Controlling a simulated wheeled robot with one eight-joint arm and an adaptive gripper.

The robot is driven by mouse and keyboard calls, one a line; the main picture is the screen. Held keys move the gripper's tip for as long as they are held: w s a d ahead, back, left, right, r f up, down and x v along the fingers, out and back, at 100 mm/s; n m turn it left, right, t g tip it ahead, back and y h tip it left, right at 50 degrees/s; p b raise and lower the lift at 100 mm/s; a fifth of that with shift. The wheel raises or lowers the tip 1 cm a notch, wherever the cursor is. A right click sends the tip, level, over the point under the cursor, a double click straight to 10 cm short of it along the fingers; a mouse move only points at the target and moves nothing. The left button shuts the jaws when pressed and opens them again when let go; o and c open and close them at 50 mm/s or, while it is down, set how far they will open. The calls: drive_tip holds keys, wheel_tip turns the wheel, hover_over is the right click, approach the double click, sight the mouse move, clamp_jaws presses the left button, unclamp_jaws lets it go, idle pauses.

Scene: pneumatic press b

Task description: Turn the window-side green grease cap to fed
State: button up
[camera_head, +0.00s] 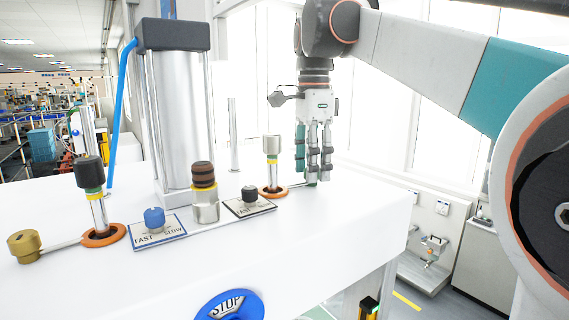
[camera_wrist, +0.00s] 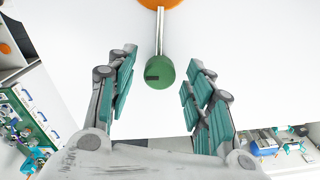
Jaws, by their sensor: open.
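The green grease cap (camera_wrist: 160,74) sits at the end of a thin metal rod (camera_wrist: 160,32) that runs to an orange ring (camera_wrist: 158,3). It is round, with a small dark mark on its face. The cap's setting cannot be read.
A post with a beige cap (camera_head: 272,147) stands in an orange ring close left of my gripper. A black knob (camera_head: 249,193), blue knob (camera_head: 154,217), brown-topped part (camera_head: 204,176) and brass cap (camera_head: 24,246) lie further left. A blue STOP button (camera_head: 230,306) is on the front.

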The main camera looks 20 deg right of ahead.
wheel_tip(320, 180, up, 12)
idle(0.6)
idle(0.5)
